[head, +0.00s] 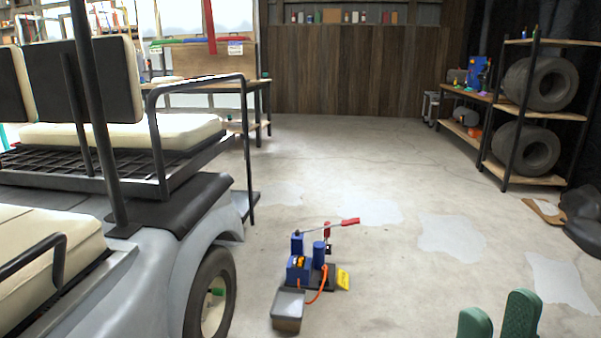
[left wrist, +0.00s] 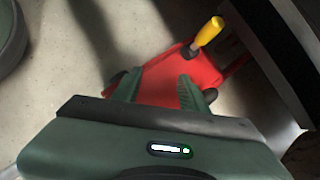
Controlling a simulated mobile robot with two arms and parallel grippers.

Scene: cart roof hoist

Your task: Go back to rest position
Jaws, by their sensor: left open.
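My right gripper (head: 498,320) shows at the bottom right of the head view. Its two green fingers stand apart with nothing seen between them, over bare floor. My left gripper (left wrist: 159,90) shows in the left wrist view, with its green fingers spread and nothing gripped. Beyond its fingers is a low red wheeled thing (left wrist: 168,80) with a yellow handle (left wrist: 207,34). The left gripper is not in the head view.
A grey cart (head: 175,270) with cream seats (head: 150,131) fills the left. A blue pump with a red-tipped lever (head: 318,256) and a grey box (head: 288,309) stand beside its wheel. A tyre rack (head: 537,116) stands at right.

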